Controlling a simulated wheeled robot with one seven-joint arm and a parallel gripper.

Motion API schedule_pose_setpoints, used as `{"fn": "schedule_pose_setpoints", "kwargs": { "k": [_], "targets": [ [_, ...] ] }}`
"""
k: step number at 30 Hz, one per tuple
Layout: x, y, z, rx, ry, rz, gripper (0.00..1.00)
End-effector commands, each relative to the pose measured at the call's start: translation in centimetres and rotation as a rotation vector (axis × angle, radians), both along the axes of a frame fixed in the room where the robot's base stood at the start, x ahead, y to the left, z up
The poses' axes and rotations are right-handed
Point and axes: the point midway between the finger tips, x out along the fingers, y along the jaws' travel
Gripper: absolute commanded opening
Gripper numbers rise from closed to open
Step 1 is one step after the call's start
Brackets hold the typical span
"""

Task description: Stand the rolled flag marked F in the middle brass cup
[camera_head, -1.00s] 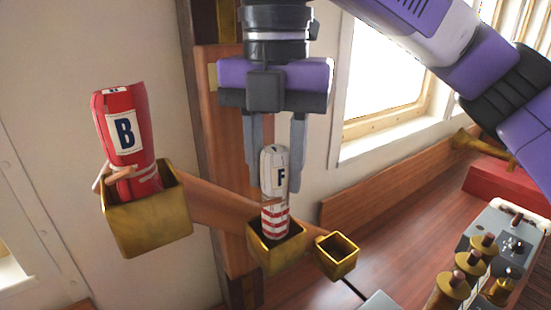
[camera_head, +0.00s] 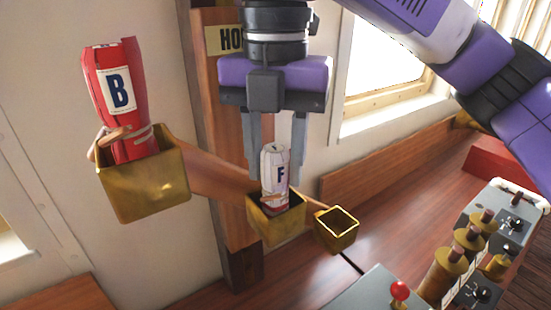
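The rolled white flag marked F (camera_head: 275,168) stands upright in the middle brass cup (camera_head: 277,228), its lower part hidden inside. My gripper (camera_head: 276,158) points down from above, with one grey finger on each side of the flag's upper part. The fingers appear shut on it. The flag's F label faces me, and its red stripes are mostly hidden by the cup. A larger brass cup (camera_head: 146,192) at left holds a red rolled flag marked B (camera_head: 119,95). A smaller brass cup (camera_head: 336,238) at right is empty.
The cups sit along a wooden bracket (camera_head: 213,175) by a wooden post (camera_head: 246,262). A grey console with brass-coloured knobs and a red-knobbed lever (camera_head: 399,290) is at lower right. A window (camera_head: 385,80) is behind my arm.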

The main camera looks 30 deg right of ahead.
Motion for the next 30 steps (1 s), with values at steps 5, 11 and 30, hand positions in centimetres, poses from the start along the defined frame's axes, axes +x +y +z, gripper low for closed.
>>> {"fn": "schedule_pose_setpoints", "kwargs": {
  "k": [5, 11, 30],
  "targets": [
    [0.0, 0.0, 0.0, 0.0, 0.0, 0.0, 0.59],
    [0.0, 0.0, 0.0, 0.0, 0.0, 0.0, 0.59],
    [0.0, 0.0, 7.6, -0.001, -0.001, -0.001, 0.59]
  ]
}}
